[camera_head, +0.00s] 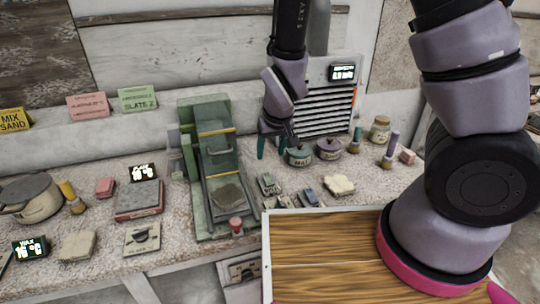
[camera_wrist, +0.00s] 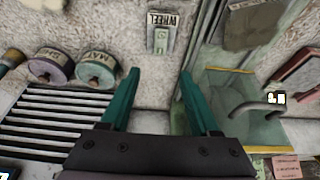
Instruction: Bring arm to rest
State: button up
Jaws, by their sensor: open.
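My gripper (camera_head: 276,143) hangs above the rear of the bench, between the green press and the lidded pots. Its two teal fingers are apart, with nothing between them. In the wrist view the open fingers (camera_wrist: 159,75) point toward a small block labelled WHEEL (camera_wrist: 160,38), which lies on the bench beyond the tips. The arm is folded, with its large purple and black links filling the right of the head view. These links hide part of the bench and the wooden board.
The green press (camera_head: 213,165) stands left of my gripper. A grille unit (camera_head: 335,105) stands behind it. Lidded pots (camera_head: 299,155) and a jar (camera_head: 380,128) are to the right. A wooden board (camera_head: 325,235) is in front. A pan (camera_head: 32,198) stands far left.

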jog(key=d+r+m+t+y, duration=0.1)
jog(key=d+r+m, duration=0.1)
jog(key=d+r, duration=0.5)
jog(key=s+d+r+m, duration=0.15)
jog(key=d+r, duration=0.25)
jog(key=r, duration=0.7)
jog(key=d+r+m+t+y, duration=0.1)
jog(key=d+r+m, duration=0.1)
jog(key=d+r, duration=0.5)
jog(key=s+d+r+m+t+h, duration=0.1)
jog(key=s+d+r+m, duration=0.1)
jog(key=s+d+r, duration=0.2)
jog(key=a+v, duration=0.1)
jog(key=v, duration=0.4)
jog(key=shift+r, duration=0.2)
